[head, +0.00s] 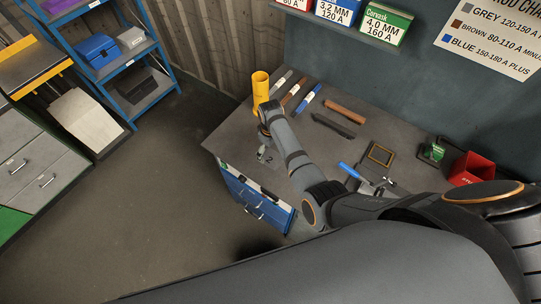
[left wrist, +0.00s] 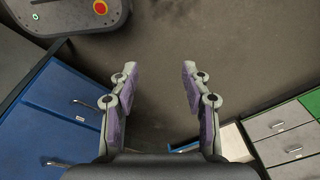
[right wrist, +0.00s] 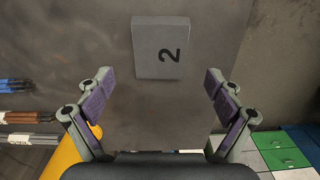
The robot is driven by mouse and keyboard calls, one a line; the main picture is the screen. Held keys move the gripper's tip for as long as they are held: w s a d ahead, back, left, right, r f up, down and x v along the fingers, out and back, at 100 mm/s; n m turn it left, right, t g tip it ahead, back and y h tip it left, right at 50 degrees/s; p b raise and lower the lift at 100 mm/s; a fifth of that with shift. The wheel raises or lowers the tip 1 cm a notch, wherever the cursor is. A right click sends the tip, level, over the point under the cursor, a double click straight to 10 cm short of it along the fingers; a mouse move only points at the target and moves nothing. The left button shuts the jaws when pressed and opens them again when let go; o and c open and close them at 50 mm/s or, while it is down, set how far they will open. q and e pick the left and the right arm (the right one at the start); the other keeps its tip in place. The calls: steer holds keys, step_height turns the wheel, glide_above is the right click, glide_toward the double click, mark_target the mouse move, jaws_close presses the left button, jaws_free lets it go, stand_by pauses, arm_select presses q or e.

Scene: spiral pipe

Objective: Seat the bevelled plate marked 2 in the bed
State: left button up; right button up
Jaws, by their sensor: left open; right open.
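The grey plate (right wrist: 150,60) marked 2 lies on the workbench in the right wrist view, ahead of my right gripper (right wrist: 159,74). The gripper is open and empty, its fingers pointing to either side of the plate, apart from it. In the head view the plate's 2 (head: 268,161) shows near the bench's front left edge, partly hidden by my right gripper. My left gripper (left wrist: 159,67) is open and empty over bare floor in the left wrist view. I cannot tell which thing is the bed.
On the bench (head: 225,138) stand a yellow cylinder (head: 260,88), packs of rods (head: 307,99) and a red bin (head: 472,168). A small square frame (head: 369,153) and a blue-handled tool (head: 352,171) lie right of my right arm. A blue shelf (head: 130,108) stands at the left.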

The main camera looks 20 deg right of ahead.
mark_target(271, 158)
steer(key=f+b, duration=0.2)
steer(key=f, duration=0.1)
steer(key=f+b, duration=0.1)
steer(key=shift+s+d+f, duration=0.15)
steer(key=shift+s+f, duration=0.1)
steer(key=shift+w+f, duration=0.1)
steer(key=shift+w, duration=0.15)
steer(key=shift+s+r, duration=0.1)
steer(key=shift+r, duration=0.1)
steer(key=shift+c, duration=0.3)
steer(key=shift+s+r, duration=0.15)
steer(key=shift+c, duration=1.1)
steer(key=shift+s, duration=0.1)
steer(key=shift+c, duration=1.2)
steer(key=c, duration=0.7)
arm_select(q)
steer(key=f, duration=0.1)
steer(key=s+f, duration=0.1)
steer(key=f, duration=0.1)
steer(key=shift+s+d+f, duration=0.1)
steer(key=shift+d+f, duration=0.1)
arm_select(e)
steer(key=c, duration=0.7)
